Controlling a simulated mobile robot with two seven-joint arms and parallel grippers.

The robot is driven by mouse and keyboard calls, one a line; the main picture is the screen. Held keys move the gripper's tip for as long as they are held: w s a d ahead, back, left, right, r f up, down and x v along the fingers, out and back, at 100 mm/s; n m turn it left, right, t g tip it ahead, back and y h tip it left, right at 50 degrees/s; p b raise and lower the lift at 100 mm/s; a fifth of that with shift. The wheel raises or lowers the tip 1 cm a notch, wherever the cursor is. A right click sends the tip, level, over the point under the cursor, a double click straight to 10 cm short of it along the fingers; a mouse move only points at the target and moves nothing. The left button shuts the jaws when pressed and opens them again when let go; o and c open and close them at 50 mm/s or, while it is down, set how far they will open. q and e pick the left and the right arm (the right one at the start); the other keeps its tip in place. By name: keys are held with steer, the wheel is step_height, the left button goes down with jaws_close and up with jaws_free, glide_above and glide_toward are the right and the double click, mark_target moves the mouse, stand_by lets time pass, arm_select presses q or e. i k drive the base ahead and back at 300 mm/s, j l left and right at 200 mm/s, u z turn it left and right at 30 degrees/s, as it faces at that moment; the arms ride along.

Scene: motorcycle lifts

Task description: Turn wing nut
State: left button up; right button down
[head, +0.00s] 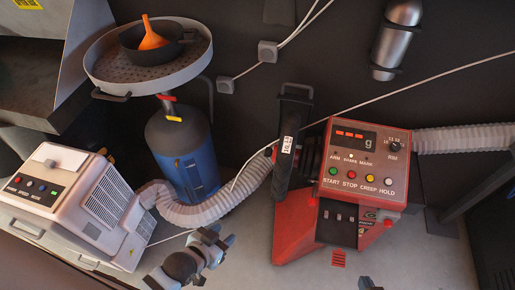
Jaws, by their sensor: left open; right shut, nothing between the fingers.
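A red wheel balancer (362,165) stands right of centre, with a display and several coloured buttons on its sloping top. A dark wheel (288,125) with a white label is mounted on its left side, seen nearly edge-on. A wing nut cannot be clearly made out; a small part shows at the wheel's left side, too small to identify. My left gripper (224,237) is open and empty at the bottom centre, below and left of the wheel, apart from it. Only a tip of my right gripper (369,284) shows at the bottom edge, shut and empty, below the balancer.
A pale ribbed hose (215,211) runs from a white machine (80,205) behind my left gripper towards the wheel. A blue drum (184,155) carries a round tray (104,60) with an orange funnel (152,36). Grey floor is clear at bottom right.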

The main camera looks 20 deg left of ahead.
mark_target(268, 152)
steer(key=j+z, duration=0.15)
steer(key=j, duration=0.75)
steer(key=k+j+z, duration=0.15)
steer(key=j, duration=0.7)
steer(key=k+l+u, duration=0.15)
steer(key=k+u, duration=0.8)
